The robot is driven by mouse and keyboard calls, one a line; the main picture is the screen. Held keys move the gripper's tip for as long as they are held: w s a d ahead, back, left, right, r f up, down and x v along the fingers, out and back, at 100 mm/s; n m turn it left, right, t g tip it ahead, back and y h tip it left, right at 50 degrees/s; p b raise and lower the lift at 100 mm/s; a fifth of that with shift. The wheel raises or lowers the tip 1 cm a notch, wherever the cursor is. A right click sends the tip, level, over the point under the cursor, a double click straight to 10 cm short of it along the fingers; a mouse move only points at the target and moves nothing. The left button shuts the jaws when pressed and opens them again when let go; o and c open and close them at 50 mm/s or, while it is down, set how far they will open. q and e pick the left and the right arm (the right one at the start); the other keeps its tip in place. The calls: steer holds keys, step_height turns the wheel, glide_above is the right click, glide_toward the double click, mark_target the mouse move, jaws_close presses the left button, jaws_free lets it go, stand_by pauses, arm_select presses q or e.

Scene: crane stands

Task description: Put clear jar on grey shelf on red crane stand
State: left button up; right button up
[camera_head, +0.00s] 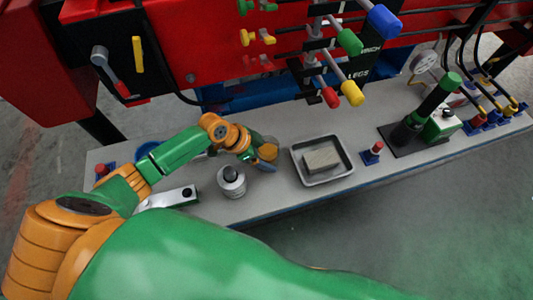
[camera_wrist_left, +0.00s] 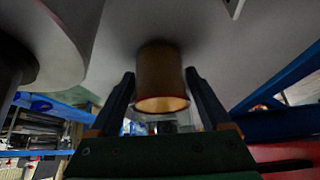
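My left gripper (camera_head: 262,150) is low over the grey shelf (camera_head: 275,196), left of the metal tray. In the left wrist view my left gripper (camera_wrist_left: 160,82) has its two fingers on either side of a brown-gold cylinder (camera_wrist_left: 160,72) with a lit round end. A clear glass-like part (camera_wrist_left: 160,122) shows just below it, partly hidden by the gripper body. This looks like the clear jar, but its outline is hard to make out. The fingertips are close to its sides; contact is unclear. The red crane stand (camera_head: 215,40) rises behind the shelf. My right gripper is not in view.
A grey canister (camera_head: 231,184) stands close in front of my left gripper. A metal tray (camera_head: 345,177) with a block (camera_head: 321,160) is to its right, then a red-and-blue button (camera_head: 373,152) and a green cylinder (camera_head: 425,110). Levers (camera_head: 345,45) overhang the shelf.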

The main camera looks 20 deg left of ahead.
arm_select(q)
steer(key=shift+o, duration=0.8)
steer(key=p+v, duration=0.1)
steer(key=v, duration=1.1)
